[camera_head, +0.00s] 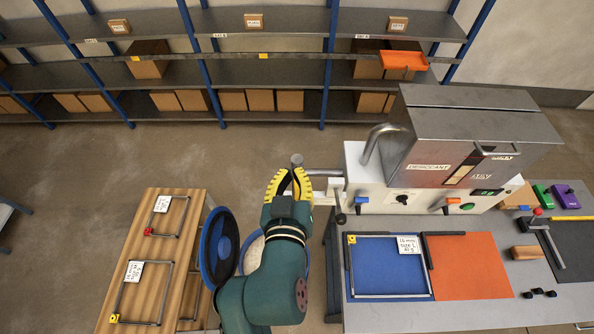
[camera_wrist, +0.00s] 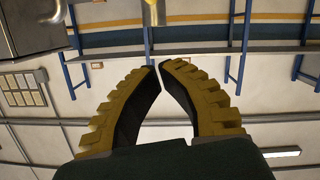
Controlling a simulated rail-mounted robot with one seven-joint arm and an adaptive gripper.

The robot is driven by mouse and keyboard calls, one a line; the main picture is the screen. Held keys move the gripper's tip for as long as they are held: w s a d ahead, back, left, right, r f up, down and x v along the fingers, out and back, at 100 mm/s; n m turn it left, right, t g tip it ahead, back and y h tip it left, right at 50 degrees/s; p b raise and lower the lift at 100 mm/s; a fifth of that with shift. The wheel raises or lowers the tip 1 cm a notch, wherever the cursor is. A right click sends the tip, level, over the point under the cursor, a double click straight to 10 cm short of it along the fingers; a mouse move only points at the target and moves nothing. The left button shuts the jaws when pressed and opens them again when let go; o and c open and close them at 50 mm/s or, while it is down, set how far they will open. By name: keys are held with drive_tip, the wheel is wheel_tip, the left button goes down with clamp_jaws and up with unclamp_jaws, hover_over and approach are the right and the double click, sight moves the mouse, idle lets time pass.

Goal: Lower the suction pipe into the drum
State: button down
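A grey pipe with a round end (camera_head: 297,160) stands just beyond my fingertips in the head view, and a horizontal arm (camera_head: 325,172) runs from beside it to the washer. It appears to be the suction pipe; its lower part is hidden. A short metallic cylinder (camera_wrist: 154,11) shows beyond the tips in the wrist view, probably the same pipe. My gripper (camera_head: 291,172) has yellow ribbed fingers with a narrow gap between the tips (camera_wrist: 160,65) and nothing between them. The drum (camera_head: 253,255), with a pale opening, is below, partly hidden by my arm. A blue lid (camera_head: 219,247) leans beside it.
A grey bench (camera_head: 450,315) holds blue and orange mats. A wooden table (camera_head: 145,280) with two frames is at left. Shelving (camera_head: 250,75) spans the back. Bare floor lies between.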

sight(298, 166)
drive_tip(key=x, duration=0.3)
drive_tip(key=shift+w+d+f+p, duration=0.1)
drive_tip(key=shift+w+f+p, duration=0.05)
drive_tip(key=shift+f+p, duration=0.2)
drive_tip(key=f, duration=0.3)
drive_tip(key=shift+d+f, duration=0.15)
drive_tip(key=shift+d, duration=0.1)
drive_tip(key=shift+f, duration=0.1)
wheel_tip(298, 166, down, 35)
drive_tip(key=b, duration=3.1)
drive_tip(key=shift+f, duration=0.2)
